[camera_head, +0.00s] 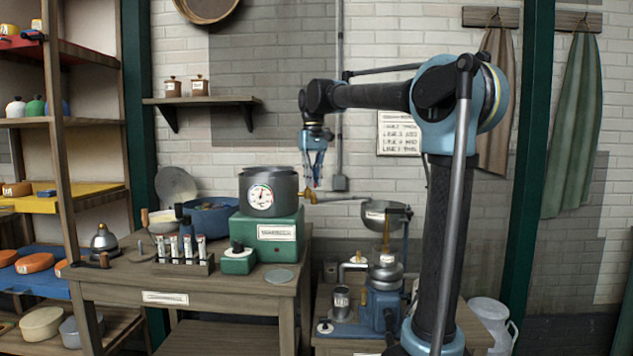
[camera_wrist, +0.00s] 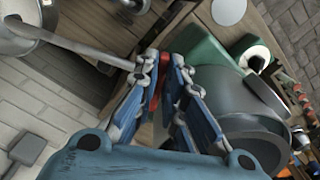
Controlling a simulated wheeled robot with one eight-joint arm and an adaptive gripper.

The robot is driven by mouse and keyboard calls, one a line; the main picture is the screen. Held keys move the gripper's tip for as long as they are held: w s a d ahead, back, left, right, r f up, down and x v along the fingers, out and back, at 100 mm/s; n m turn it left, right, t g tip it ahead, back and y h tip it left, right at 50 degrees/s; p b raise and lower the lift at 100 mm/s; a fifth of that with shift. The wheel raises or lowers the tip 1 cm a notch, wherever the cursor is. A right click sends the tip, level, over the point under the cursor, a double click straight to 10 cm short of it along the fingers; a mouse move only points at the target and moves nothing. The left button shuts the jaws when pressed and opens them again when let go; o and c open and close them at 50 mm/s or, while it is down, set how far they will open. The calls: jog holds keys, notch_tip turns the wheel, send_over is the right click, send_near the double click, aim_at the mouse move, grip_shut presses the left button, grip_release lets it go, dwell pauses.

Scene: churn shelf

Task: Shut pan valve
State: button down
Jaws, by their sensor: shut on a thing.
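The grey pan (camera_head: 268,192) with a round dial sits on a green base (camera_head: 275,235) on the wooden bench. My gripper (camera_head: 314,182) points down at the start of this spout, where the valve is. In the wrist view my gripper (camera_wrist: 162,72) is shut on a small red valve handle (camera_wrist: 155,95), which shows between its blue fingers. The fingers hide most of the valve, so its turn cannot be told. The pan (camera_wrist: 245,110) also shows right of the fingers.
A metal bowl (camera_head: 385,216) on a blue-based separator (camera_head: 384,300) stands below the spout's end. A blue pan (camera_head: 210,218), a rack of vials (camera_head: 185,262) and a small green box (camera_head: 238,262) share the bench. A wall shelf (camera_head: 205,100) hangs behind.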

jog(key=m, duration=0.2)
jog(key=a+m, duration=0.2)
jog(key=m, duration=0.1)
jog(key=shift+s+m, duration=0.15)
jog(key=shift+m, duration=0.15)
jog(key=shift+a, duration=0.1)
dwell(0.3)
jog(key=c, duration=1.7)
grip_release()
